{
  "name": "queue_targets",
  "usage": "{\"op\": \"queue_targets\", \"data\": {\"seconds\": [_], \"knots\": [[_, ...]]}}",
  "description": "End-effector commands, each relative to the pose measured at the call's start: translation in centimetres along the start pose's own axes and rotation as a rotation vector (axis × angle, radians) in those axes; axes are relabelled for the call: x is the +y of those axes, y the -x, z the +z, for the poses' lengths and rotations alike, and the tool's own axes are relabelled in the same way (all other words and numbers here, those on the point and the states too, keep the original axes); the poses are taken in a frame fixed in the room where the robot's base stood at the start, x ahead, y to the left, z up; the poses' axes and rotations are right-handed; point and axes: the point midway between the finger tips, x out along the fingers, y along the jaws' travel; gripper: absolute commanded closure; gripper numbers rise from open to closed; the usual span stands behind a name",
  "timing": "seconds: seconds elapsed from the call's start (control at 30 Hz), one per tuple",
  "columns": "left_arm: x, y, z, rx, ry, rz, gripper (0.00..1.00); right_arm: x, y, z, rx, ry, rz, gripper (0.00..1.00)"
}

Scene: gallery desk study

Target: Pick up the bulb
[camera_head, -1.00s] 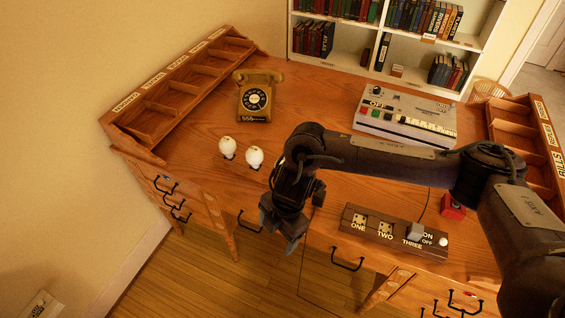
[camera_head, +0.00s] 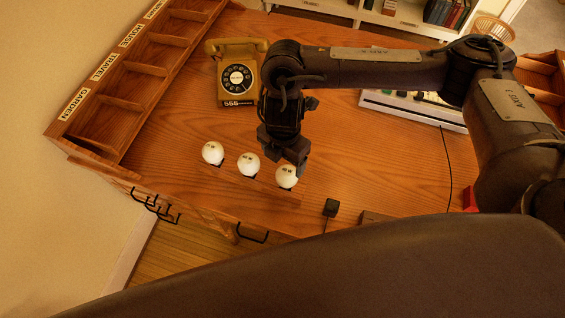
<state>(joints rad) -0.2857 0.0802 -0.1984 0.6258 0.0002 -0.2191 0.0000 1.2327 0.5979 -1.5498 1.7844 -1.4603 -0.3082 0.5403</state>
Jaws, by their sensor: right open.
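Three round white bulbs stand in a slanting row on the wooden desk: the left bulb (camera_head: 212,152), the middle bulb (camera_head: 248,164) and the right bulb (camera_head: 286,178). Each has a small dark base or shadow under it. My right gripper (camera_head: 290,160) points down just above and behind the right bulb. Its jaws are open, with a dark fingertip overlapping that bulb's upper right edge. I cannot tell whether it touches the bulb. My left gripper is not in view.
A gold rotary telephone (camera_head: 235,75) stands behind the bulbs. A labelled wooden sorter (camera_head: 125,105) lines the left edge. A pale button console (camera_head: 415,108) sits behind my right arm. A small black block (camera_head: 331,207) lies near the front. The desk between the sorter and bulbs is clear.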

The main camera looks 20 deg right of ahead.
Motion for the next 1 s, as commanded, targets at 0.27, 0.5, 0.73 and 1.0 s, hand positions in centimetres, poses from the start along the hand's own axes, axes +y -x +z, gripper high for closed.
{"op": "queue_targets", "data": {"seconds": [0.27, 0.5, 0.73, 1.0], "knots": [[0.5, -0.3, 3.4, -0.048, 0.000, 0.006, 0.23, -0.5, -2.9, -0.1, 0.002, -0.001, -0.003, 0.23], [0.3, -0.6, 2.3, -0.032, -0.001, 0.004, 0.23, -0.9, -5.9, 0.1, 0.002, -0.002, -0.004, 0.23], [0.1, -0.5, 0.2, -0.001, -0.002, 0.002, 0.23, -0.8, -6.7, 0.1, -0.001, 0.000, 0.000, 0.23], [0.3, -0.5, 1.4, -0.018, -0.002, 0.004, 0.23, -0.8, -6.7, 0.1, 0.000, 0.000, 0.000, 0.44]]}}
